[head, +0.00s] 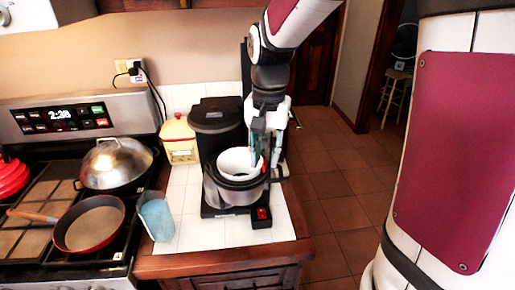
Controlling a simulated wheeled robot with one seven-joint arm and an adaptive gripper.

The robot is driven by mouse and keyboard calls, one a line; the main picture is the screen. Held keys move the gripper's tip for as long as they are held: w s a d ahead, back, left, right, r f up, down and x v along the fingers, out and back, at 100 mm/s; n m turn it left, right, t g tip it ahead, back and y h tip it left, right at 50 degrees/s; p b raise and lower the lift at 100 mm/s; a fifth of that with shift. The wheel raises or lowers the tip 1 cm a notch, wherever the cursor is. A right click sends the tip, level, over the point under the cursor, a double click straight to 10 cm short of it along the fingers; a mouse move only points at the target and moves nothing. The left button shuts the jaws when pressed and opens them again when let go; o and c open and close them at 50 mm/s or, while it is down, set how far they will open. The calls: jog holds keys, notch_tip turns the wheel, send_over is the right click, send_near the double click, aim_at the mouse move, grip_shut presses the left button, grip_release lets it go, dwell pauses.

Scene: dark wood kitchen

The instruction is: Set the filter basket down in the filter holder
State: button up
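The filter basket (238,158) is a white, round, open-topped cup at the black coffee maker (215,125) on the tiled counter. It sits within the dark ring of the filter holder (238,184), above the grey, rounded lower part of the machine. Whether it rests fully on the holder is not clear. My gripper (264,160) points down from above at the right side of the basket. One finger overlaps the basket's inside and the other is near its right rim. The picture is too small to show whether the fingers grip the rim.
A red switch (262,214) is on the machine's base. A yellow canister (179,140) stands behind left, and a blue cup (157,218) at the counter's left front. The stove with a red pan (90,224) and lidded pan (116,165) is left. Bare tiles lie in front.

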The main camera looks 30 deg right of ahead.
jog(key=shift+r, duration=0.1)
notch_tip(320, 180, up, 12)
jog(key=b, duration=0.2)
jog(key=s+a+f+n+t, duration=0.2)
jog(key=s+n, duration=0.2)
jog(key=s, duration=0.3)
jog(key=s+a+f+n+t, duration=0.2)
jog(key=s+n+t, duration=0.1)
jog(key=s, duration=0.4)
jog(key=shift+s+a+f+n, duration=0.25)
jog(key=shift+a+n, duration=0.1)
jog(key=shift+n, duration=0.25)
jog(key=shift+w+f, duration=0.15)
jog(key=shift+w, duration=0.1)
